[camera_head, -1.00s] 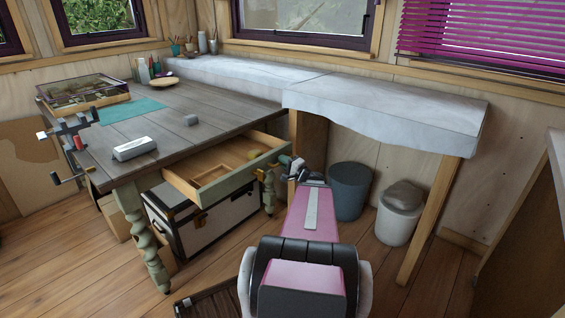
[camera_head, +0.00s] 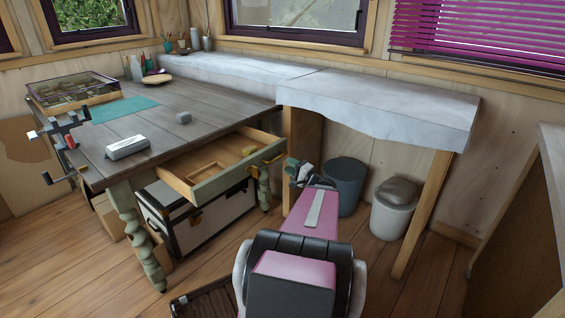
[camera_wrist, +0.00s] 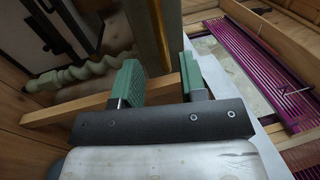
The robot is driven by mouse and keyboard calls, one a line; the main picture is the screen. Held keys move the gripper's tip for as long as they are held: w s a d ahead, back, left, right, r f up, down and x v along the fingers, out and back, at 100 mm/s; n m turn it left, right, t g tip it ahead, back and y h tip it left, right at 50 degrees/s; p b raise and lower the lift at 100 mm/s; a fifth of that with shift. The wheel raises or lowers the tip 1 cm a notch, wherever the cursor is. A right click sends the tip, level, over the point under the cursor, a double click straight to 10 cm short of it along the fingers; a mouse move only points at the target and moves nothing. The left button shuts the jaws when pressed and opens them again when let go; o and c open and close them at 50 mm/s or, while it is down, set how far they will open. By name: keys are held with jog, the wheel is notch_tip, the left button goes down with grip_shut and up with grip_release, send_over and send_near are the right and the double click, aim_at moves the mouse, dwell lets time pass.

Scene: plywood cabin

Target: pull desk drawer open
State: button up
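The desk (camera_head: 170,125) has a grey plank top and turned green legs. Its wooden drawer (camera_head: 205,187) stands well out from the desk front, its inside in view with a small tray and a small object inside. The drawer front is green, with a dark-gold handle (camera_head: 272,152) near its right end. My gripper (camera_head: 292,168) is just right of that end, with a small gap seeming to separate it from the handle. In the wrist view its two green fingers (camera_wrist: 161,84) are apart with nothing held between them; the drawer is not clearly seen there.
A black-and-white trunk (camera_head: 205,215) stands under the drawer. A grey bin (camera_head: 344,185) and a white bin (camera_head: 395,208) stand right of my arm, under a cloth-covered bench (camera_head: 380,105). A clamp (camera_head: 65,145) is on the desk's left edge. Some floor at front left is clear.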

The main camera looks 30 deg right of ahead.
jog(key=shift+v, duration=1.9)
